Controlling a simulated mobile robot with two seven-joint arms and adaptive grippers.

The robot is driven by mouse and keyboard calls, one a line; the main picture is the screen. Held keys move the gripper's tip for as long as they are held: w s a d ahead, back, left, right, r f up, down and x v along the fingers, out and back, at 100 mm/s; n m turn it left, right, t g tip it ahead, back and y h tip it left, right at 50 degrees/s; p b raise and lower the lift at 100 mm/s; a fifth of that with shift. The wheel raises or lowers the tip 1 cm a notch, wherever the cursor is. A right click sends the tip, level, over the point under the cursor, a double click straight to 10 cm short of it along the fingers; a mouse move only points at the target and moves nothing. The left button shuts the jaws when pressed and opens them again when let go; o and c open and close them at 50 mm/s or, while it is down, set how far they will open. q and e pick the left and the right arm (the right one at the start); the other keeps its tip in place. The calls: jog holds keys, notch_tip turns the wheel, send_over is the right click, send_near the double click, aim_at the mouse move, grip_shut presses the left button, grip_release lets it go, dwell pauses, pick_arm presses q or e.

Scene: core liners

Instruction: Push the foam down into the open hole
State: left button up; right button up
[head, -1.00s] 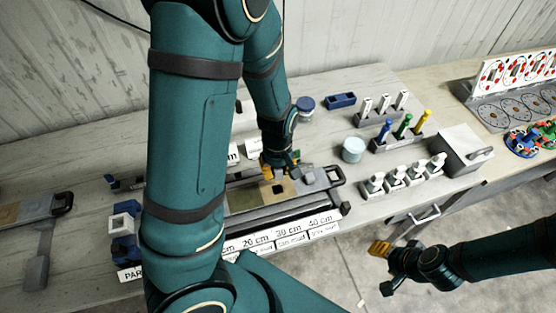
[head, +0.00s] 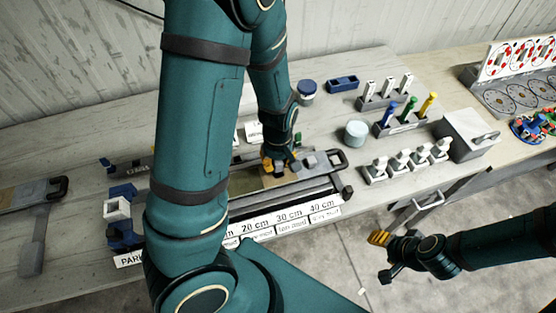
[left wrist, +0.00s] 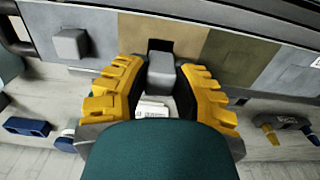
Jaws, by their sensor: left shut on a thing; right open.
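In the left wrist view, a small grey foam block (left wrist: 161,75) sits between the yellow fingers of my left gripper (left wrist: 160,92), which is shut on it. A dark square hole (left wrist: 155,45) in the brown section of the core liner shows just beyond the block. The block overlaps the hole's edge; I cannot tell how far in it is. In the head view my left gripper (head: 277,164) is at the liner (head: 262,184), and the foam and hole are hidden there. My right gripper (head: 383,256) is open and empty, in front of the bench.
Another grey block (left wrist: 70,45) sits on the grey liner section, also visible in the head view (head: 309,161). Bottles (head: 406,160), tool stands and a grey box (head: 467,135) are to the right.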

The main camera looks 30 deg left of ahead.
pick_arm(q)
jog(key=shift+f+b, duration=0.95)
jog(key=shift+f, duration=0.5)
jog(key=o, duration=0.7)
jog(key=shift+o, duration=0.2)
jog(key=shift+r, duration=0.15)
notch_tip(320, 180, up, 5)
jog(key=p, duration=0.5)
jog(key=shift+r, duration=0.9)
